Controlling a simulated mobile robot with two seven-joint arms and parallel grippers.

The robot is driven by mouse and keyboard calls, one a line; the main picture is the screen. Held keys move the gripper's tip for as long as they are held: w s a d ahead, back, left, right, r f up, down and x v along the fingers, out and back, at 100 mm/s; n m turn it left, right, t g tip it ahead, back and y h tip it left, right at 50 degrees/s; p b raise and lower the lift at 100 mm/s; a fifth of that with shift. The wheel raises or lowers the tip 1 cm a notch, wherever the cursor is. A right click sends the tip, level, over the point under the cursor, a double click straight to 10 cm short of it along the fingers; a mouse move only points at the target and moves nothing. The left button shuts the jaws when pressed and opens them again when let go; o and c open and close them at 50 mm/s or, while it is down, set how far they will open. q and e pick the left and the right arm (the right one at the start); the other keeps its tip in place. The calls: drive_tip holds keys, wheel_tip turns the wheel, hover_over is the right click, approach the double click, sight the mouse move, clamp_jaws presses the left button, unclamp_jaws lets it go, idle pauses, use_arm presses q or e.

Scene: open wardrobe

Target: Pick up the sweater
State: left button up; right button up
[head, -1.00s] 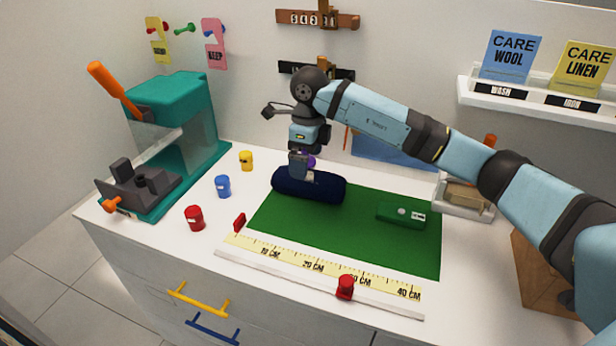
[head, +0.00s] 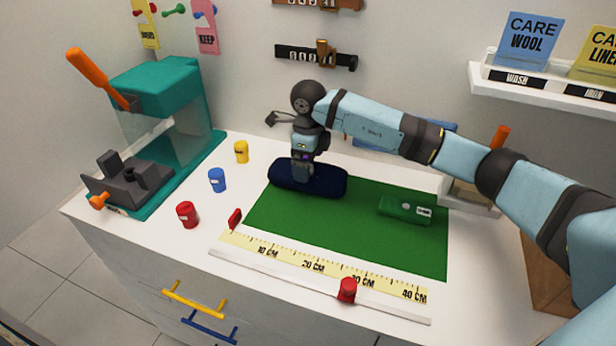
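The sweater (head: 325,184) is a dark navy rolled bundle in the head view. It lies at the far left corner of a green mat (head: 350,221) on the white counter. My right gripper (head: 302,180) comes in from the right and points down at the middle of the bundle. Its fingers reach the top of the bundle and look in contact with it. The fingertips are hidden against the dark cloth, so I cannot tell whether they are shut on it. My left gripper is not in view.
A green box (head: 404,209) lies on the mat. A yellow ruler (head: 310,264) with a red slider (head: 347,290) runs along the front. Yellow (head: 241,152), blue (head: 217,180) and red (head: 188,215) pots stand left. A teal press (head: 165,115) stands far left. A shelf (head: 545,88) hangs right.

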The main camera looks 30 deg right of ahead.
drive_tip(key=f, duration=0.5)
drive_tip(key=shift+w, duration=0.25)
drive_tip(key=c, duration=0.8)
drive_tip(key=shift+d, duration=0.1)
